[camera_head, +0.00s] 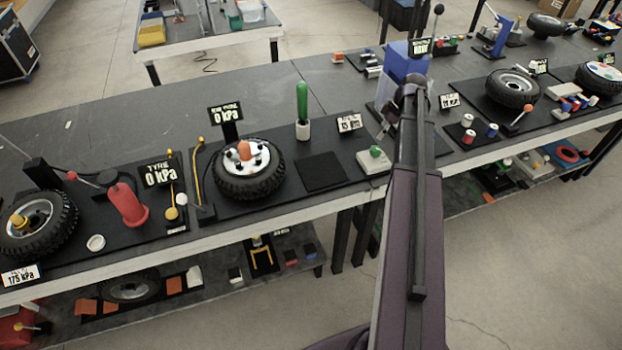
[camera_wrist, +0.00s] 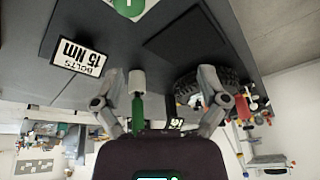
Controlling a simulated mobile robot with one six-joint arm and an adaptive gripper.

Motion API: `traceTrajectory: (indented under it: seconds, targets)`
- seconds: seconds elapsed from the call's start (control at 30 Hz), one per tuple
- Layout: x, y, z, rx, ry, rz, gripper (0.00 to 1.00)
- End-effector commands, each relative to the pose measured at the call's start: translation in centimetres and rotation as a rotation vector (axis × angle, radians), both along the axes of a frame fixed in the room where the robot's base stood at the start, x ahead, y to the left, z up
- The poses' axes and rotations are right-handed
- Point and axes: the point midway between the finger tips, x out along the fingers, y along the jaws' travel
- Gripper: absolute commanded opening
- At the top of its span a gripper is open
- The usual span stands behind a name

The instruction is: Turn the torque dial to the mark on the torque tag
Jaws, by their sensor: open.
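The torque tag (camera_head: 349,123) reads 15 Nm and stands on the bench's black mat. The wrist view shows it upside down (camera_wrist: 80,50), with the word BOLTS. The likely torque dial, a green knob (camera_head: 375,152), sits on a pale box (camera_head: 372,162) to the tag's front right. In the wrist view the green knob (camera_wrist: 128,5) is cut off at the top edge, and its setting is unreadable. My gripper (camera_wrist: 160,85) is open and empty, its fingers spread apart. In the head view my arm hides much of the gripper.
A green-handled tool (camera_head: 302,102) stands upright in a white holder (camera_head: 302,130) left of the tag. A blue box (camera_head: 400,62) stands behind my arm. A flat black square (camera_head: 322,171) lies before the tag.

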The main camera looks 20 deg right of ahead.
Motion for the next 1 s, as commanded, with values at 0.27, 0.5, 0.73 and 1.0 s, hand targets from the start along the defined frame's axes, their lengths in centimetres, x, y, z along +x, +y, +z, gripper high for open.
traceTrajectory:
  seconds: [0.27,0.5,0.73,1.0]
  targets:
    - [-0.4,4.1,-0.6,-0.008,0.052,-0.069,0.93]
    - [-0.8,7.4,-1.1,-0.018,0.095,-0.134,0.93]
    - [-1.4,10.5,-1.5,-0.031,0.134,-0.198,0.93]
    - [-2.4,14.2,-2.0,-0.049,0.176,-0.278,0.93]
